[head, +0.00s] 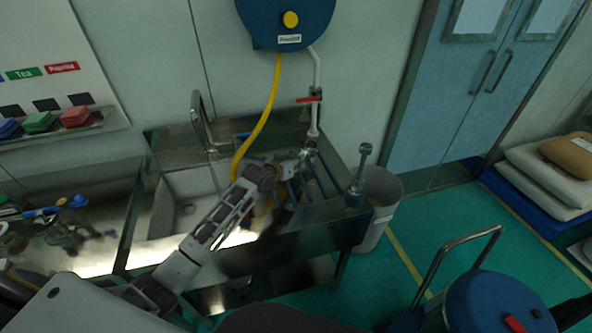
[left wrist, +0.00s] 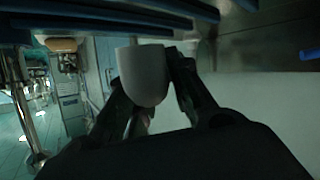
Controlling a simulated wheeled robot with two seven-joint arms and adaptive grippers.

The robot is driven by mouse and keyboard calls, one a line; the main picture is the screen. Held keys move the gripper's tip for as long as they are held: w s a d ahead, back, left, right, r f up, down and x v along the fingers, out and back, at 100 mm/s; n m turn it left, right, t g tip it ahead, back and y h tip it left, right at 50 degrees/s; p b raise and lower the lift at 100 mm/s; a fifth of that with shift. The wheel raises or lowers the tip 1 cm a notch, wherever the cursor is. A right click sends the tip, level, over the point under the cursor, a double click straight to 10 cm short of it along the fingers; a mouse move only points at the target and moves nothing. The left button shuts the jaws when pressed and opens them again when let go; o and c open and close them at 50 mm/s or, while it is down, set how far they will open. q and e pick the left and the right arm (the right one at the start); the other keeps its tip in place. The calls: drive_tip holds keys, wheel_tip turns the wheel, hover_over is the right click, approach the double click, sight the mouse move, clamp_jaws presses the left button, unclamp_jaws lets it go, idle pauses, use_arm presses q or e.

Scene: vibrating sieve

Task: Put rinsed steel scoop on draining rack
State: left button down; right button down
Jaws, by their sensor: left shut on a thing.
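My left gripper (head: 296,160) is over the draining rack (head: 322,176), a set of blue bars at the right end of the steel sink unit. In the left wrist view, its two dark fingers (left wrist: 150,85) are closed around a pale grey, rounded cup shape, which looks like the steel scoop (left wrist: 144,75). Blue bars of the rack show along the top of that view. In the head view the scoop is too small and too hidden by the gripper to make out clearly. I cannot tell whether it touches the bars. My right gripper is not in view.
The sink basin (head: 185,200) with its tap (head: 200,118) lies left of the rack. A yellow hose (head: 268,110) hangs close behind my left arm. A valve pipe (head: 316,95) comes down behind the rack. A pale bin (head: 378,225) stands at the right end.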

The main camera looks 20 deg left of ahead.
use_arm(q)
drive_tip(key=shift+f, duration=0.25)
drive_tip(key=shift+f, duration=1.9)
drive_tip(key=shift+f, duration=0.15)
drive_tip(key=c, duration=1.3)
unclamp_jaws()
drive_tip(key=shift+s, duration=0.1)
drive_tip(key=v, duration=1.2)
drive_tip(key=shift+r, duration=0.25)
